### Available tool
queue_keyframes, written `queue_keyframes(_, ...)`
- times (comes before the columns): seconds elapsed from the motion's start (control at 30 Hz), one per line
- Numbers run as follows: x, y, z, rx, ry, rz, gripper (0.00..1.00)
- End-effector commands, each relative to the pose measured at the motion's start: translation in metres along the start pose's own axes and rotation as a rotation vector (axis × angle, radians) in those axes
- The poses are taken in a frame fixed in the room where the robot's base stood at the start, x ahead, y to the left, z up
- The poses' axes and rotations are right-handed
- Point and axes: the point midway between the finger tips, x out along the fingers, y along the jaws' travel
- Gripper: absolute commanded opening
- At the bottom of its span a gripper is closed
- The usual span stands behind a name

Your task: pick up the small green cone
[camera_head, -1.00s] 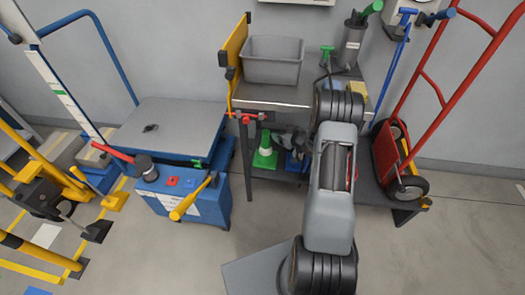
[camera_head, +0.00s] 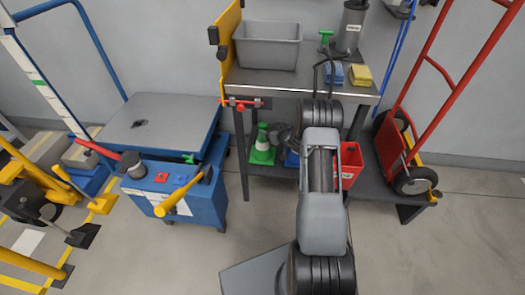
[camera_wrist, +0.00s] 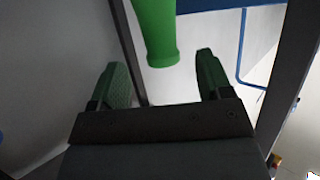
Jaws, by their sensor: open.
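The small green cone (camera_head: 263,147) stands upright on the lower shelf under the workbench in the head view. It has a white band and a square green base. My gripper (camera_wrist: 162,62) shows two green-padded fingers spread apart in the wrist view, with nothing between the pads. A green tube-like thing (camera_wrist: 157,35) with a rounded lower rim lies just beyond the fingers; I cannot tell from this view alone whether it is the cone. In the head view my arm covers much of the shelf to the right of the cone, and my fingertips cannot be made out.
A blue object (camera_head: 292,159) and a red bin (camera_head: 350,165) are beside my arm on the lower shelf. The workbench top (camera_head: 270,80) holds a grey tub (camera_head: 267,52) and sponges (camera_head: 359,75). A blue lift cart (camera_head: 178,190) stands left; a red hand truck (camera_head: 395,150) stands right.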

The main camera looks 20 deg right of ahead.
Motion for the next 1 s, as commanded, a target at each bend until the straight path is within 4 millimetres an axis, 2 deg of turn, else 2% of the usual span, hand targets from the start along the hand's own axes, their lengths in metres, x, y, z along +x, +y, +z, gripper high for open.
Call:
queue_keyframes(0.17,0.009,-0.001,0.001,0.001,-0.001,0.0,0.72)
queue_keyframes(0.4,0.041,-0.003,0.005,-0.001,0.001,-0.001,0.72)
queue_keyframes(0.6,0.058,-0.002,0.003,0.001,0.0,0.0,0.72)
queue_keyframes(0.87,0.06,-0.002,0.001,0.001,0.0,0.0,0.72)
queue_keyframes(1.0,0.059,-0.002,0.001,0.001,0.0,0.0,0.61)
